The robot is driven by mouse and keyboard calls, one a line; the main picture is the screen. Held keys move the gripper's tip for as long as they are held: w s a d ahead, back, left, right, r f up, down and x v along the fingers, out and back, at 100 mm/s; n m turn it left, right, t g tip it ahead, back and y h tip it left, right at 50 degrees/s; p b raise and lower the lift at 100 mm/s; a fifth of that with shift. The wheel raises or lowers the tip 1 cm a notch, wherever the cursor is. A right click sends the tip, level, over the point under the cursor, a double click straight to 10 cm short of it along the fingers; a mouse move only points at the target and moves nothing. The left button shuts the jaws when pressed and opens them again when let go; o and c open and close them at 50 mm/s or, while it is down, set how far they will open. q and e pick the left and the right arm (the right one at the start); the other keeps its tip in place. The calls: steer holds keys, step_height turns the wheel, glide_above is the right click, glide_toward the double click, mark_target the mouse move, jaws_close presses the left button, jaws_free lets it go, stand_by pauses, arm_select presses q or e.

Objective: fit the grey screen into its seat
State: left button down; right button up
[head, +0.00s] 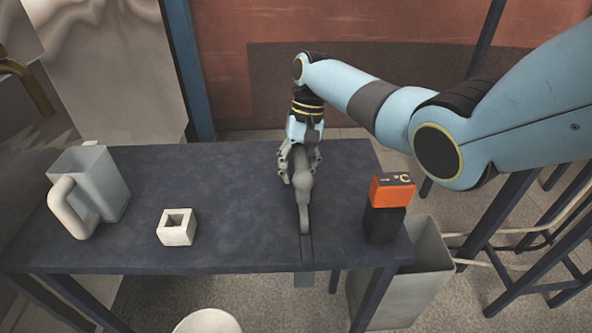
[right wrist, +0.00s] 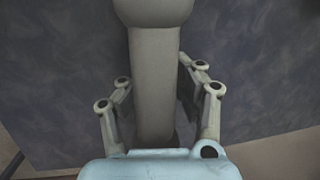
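My right gripper (head: 300,168) points down at the tabletop, with its fingers on both sides of a grey long-necked piece (head: 304,189). In the right wrist view the pale grey bar of this piece (right wrist: 154,85) runs between the fingers and widens into a rounded top. Its lower end reaches toward a narrow dark strip near the table's front edge. The fingertips are hidden, so I cannot tell whether they grip it. I cannot tell for sure which thing is the grey screen or its seat. My left gripper is not in view.
A pale square block with a square hole (head: 177,228) stands on the dark table (head: 235,200). A grey jug (head: 105,180) is at left, an orange-and-black device (head: 388,207) at the right edge. A grey bin (head: 425,270) stands below. The table between block and gripper is clear.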

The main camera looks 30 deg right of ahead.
steer(key=v, duration=1.2)
steer(key=shift+a, duration=0.1)
